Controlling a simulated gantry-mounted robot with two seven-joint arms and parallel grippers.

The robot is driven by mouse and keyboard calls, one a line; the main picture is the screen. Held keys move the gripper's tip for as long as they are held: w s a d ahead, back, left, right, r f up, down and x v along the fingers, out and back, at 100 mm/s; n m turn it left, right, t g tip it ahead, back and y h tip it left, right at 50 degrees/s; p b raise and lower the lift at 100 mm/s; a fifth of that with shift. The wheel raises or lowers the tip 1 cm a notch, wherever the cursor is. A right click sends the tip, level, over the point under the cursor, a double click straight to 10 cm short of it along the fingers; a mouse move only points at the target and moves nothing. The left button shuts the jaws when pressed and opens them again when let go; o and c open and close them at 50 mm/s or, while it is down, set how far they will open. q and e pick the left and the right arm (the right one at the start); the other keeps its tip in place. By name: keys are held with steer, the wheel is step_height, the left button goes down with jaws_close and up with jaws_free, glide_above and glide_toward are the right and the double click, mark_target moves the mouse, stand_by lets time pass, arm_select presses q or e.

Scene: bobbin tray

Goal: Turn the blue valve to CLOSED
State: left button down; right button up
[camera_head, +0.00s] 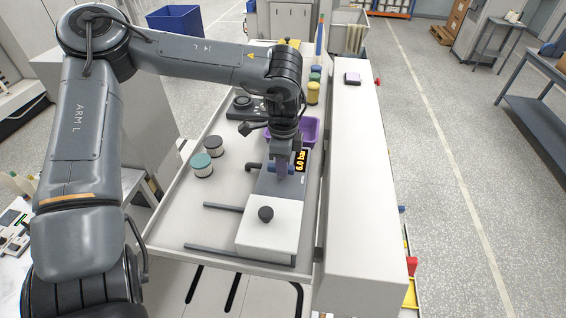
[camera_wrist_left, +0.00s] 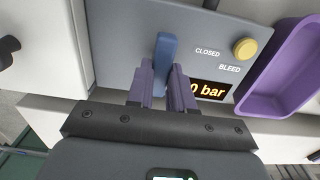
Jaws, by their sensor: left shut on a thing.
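The blue valve handle (camera_wrist_left: 166,52) stands on a grey panel (camera_wrist_left: 130,20) in the left wrist view. It points up in that picture, with the word CLOSED to its right and BLEED lower right. My left gripper (camera_wrist_left: 165,80) is shut on the handle, a purple-grey finger on each side. In the head view the left gripper (camera_head: 283,167) reaches straight down onto the panel and hides most of the handle. The pressure display (camera_head: 301,160) beside it reads 6.0 bar. My right gripper is not in view.
A yellow button (camera_wrist_left: 245,48) sits right of the labels. A purple bin (camera_head: 308,130) stands just behind the panel. A white box with a black knob (camera_head: 265,214) is in front. Green and grey-topped bobbins (camera_head: 202,164) stand left on the tray (camera_head: 172,215).

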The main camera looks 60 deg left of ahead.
arm_select(q)
steer(key=m+b, duration=0.1)
steer(key=m, duration=0.2)
steer(key=shift+d, duration=0.1)
steer(key=m+b, duration=0.1)
steer(key=m, duration=0.3)
steer(key=shift+s, duration=0.15)
steer(key=m, duration=0.5)
steer(key=shift+s+m, duration=0.15)
steer(key=shift+m, duration=0.25)
steer(key=m, duration=0.4)
steer(key=shift+m, duration=0.3)
steer(key=shift+s+m, duration=0.1)
steer(key=shift+m, duration=0.3)
steer(key=c, duration=1)
jaws_free()
